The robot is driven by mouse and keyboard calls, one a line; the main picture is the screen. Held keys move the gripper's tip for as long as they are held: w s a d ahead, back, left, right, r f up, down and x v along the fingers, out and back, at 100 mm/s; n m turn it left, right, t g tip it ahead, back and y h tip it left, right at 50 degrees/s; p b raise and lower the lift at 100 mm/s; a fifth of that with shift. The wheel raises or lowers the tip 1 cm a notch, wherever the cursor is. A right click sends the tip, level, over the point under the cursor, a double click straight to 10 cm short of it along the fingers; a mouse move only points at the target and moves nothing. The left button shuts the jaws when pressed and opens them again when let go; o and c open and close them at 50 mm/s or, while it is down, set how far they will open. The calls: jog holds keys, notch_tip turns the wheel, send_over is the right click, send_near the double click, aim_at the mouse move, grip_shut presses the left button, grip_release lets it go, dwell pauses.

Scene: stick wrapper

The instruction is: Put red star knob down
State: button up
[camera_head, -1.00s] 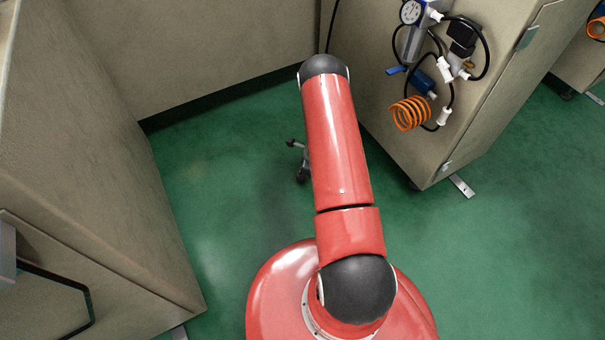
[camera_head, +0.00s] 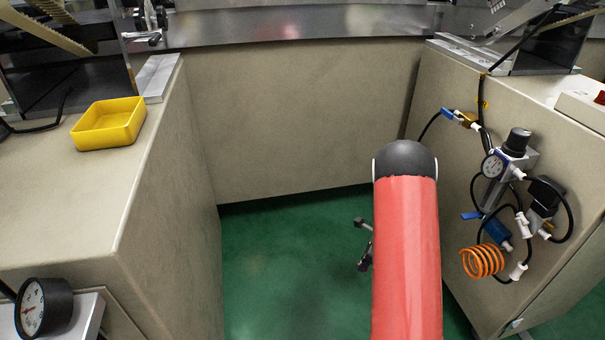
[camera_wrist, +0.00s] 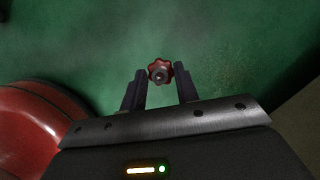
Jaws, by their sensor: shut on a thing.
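The red star knob (camera_wrist: 160,72) is small and dark red, with a lobed rim and a round metal centre. In the wrist view it sits between the two dark fingertips of my gripper (camera_wrist: 160,82). The fingers are shut on it and hold it over the green floor. In the head view my gripper (camera_head: 364,245) shows only in small part beside the red arm, low over the floor. The knob cannot be made out there.
A yellow tray (camera_head: 108,124) stands on the left beige counter (camera_head: 60,195). A pressure gauge (camera_head: 43,308) is at the lower left. Hoses and an orange coil (camera_head: 482,262) hang on the right cabinet (camera_head: 450,130). Open green floor (camera_head: 290,265) lies between the cabinets.

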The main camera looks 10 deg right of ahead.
jog(key=s+a+r+n+g+h+p, duration=0.2)
jog(key=s+a+r+n+g+p, duration=0.3)
jog(key=a+r+n, duration=0.9)
jog(key=shift+s+a+r+n+h, duration=0.3)
jog(key=shift+a+n, duration=0.6)
jog(key=shift+n, duration=4.7)
jog(key=shift+w+f, duration=0.1)
jog(key=shift+w, duration=0.05)
